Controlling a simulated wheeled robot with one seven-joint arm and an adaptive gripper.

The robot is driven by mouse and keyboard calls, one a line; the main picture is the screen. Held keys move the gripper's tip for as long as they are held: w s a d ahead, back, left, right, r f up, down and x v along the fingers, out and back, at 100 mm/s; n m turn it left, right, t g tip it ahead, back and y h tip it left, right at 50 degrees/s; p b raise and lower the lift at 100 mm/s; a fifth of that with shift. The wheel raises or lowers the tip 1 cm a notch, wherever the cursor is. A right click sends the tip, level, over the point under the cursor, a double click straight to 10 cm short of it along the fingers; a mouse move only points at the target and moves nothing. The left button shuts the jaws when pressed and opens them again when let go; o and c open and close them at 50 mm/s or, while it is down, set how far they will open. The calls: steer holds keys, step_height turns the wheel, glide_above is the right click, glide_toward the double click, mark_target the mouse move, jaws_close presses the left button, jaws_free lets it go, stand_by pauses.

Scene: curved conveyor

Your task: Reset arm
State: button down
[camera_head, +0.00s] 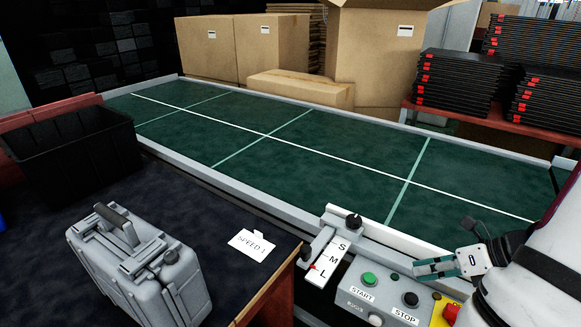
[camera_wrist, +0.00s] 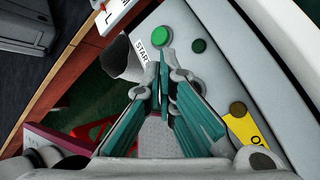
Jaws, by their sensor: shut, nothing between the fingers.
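My gripper (camera_head: 418,268) is at the lower right in the head view, above the right part of the control panel (camera_head: 345,297). Its teal fingers are closed together and hold nothing. In the wrist view my gripper (camera_wrist: 165,65) points toward the panel's green START button (camera_wrist: 162,36), with a dark button (camera_wrist: 199,46) to the right. In the head view the green START button (camera_head: 369,279) and the dark STOP button (camera_head: 410,299) are both clear of the fingers. Whether the fingertips touch the panel cannot be told.
The S-M-L selector plate (camera_head: 328,262) and a red stop button (camera_head: 452,312) flank the panel. The green conveyor (camera_head: 270,150) is empty. A grey case (camera_head: 140,265), a SPEED card (camera_head: 251,244) and a black crate (camera_head: 75,155) are at left. Boxes (camera_head: 275,45) stand behind.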

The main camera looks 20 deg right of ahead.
steer(key=w+a+r+n+g+h+p, duration=0.1)
steer(key=w+a+r+n+g+p, duration=0.15)
steer(key=a+r+n, duration=0.6)
steer(key=w+a+r+n+g+p, duration=0.1)
steer(key=a+r+n+g, duration=0.2)
steer(key=a+r+n, duration=0.6)
steer(key=s+a+r+n+t+h+p, duration=0.1)
steer(key=s+a+r+n, duration=0.3)
steer(key=n, duration=0.6)
steer(key=s+a+r+n+t+h+p, duration=0.1)
steer(key=s+a+r+n+h+p, duration=0.2)
steer(key=r+n, duration=0.5)
steer(key=shift+s+a+r+n, duration=0.15)
steer(key=shift+s+a+n, duration=0.3)
steer(key=shift+n, duration=0.7)
